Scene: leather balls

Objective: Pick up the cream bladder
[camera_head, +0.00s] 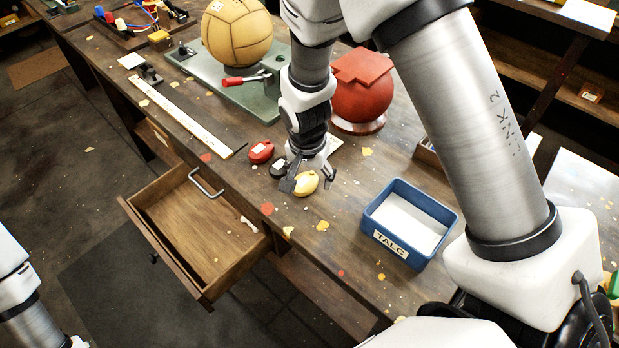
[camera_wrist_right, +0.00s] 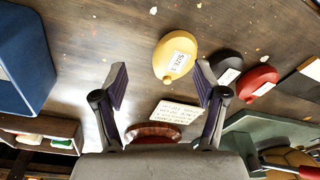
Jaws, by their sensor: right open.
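The cream bladder (camera_head: 306,183) lies on the wooden bench, beside a black bladder (camera_head: 278,168) and a red bladder (camera_head: 261,152). In the right wrist view the cream bladder (camera_wrist_right: 176,54) carries a white label and lies beyond the fingertips, nearer the right finger. My right gripper (camera_head: 310,184) is open and empty, pointing down over the bladder; in the wrist view its two fingers (camera_wrist_right: 162,82) stand wide apart. Whether a finger touches the bladder I cannot tell. At the left edge of the head view part of my left arm shows, but its gripper does not.
A blue talc box (camera_head: 375,228) stands right of the bladder. A red ball (camera_head: 362,100) and a tan ball on a green stand (camera_head: 237,32) are behind. A written card (camera_wrist_right: 174,111) lies near the gripper. An open drawer (camera_head: 175,190) juts from the bench front.

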